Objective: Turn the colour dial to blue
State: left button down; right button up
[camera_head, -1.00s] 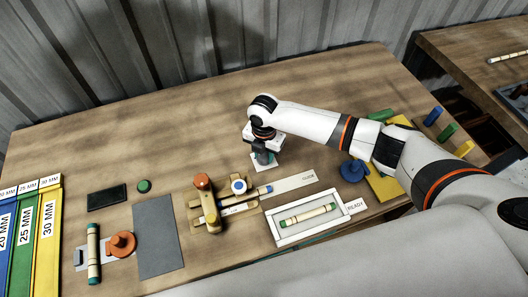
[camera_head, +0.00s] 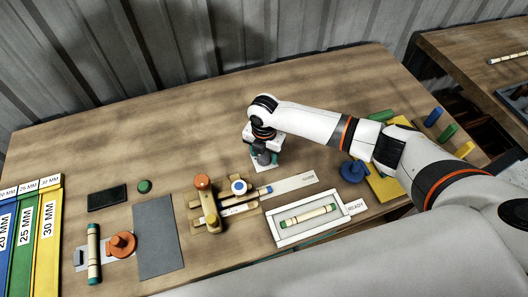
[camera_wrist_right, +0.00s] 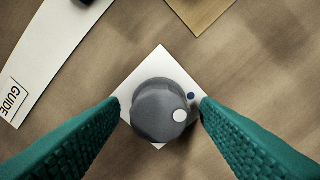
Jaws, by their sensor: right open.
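The colour dial is a dark grey round knob (camera_wrist_right: 158,112) with a white dot on its right side, on a white square plate (camera_wrist_right: 158,62). A small blue dot shows on the plate, just above and right of the knob's white dot. My right gripper (camera_head: 264,156) is open over the dial. In the wrist view its two teal fingers stand on either side of the knob; whether they touch it I cannot tell. Other colour marks on the plate are not visible. My left gripper is not in view.
A guide strip (camera_head: 293,184) lies in front of the dial, beside a wooden jig (camera_head: 206,205). A white READY tray (camera_head: 280,238) holds a rattan piece. A blue knob (camera_head: 354,172) stands to the right. The table behind the dial is clear.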

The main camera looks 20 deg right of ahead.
notch_tip(320, 180, up, 12)
jog(key=b, duration=0.2)
jog(key=shift+b, duration=0.35)
dwell(0.3)
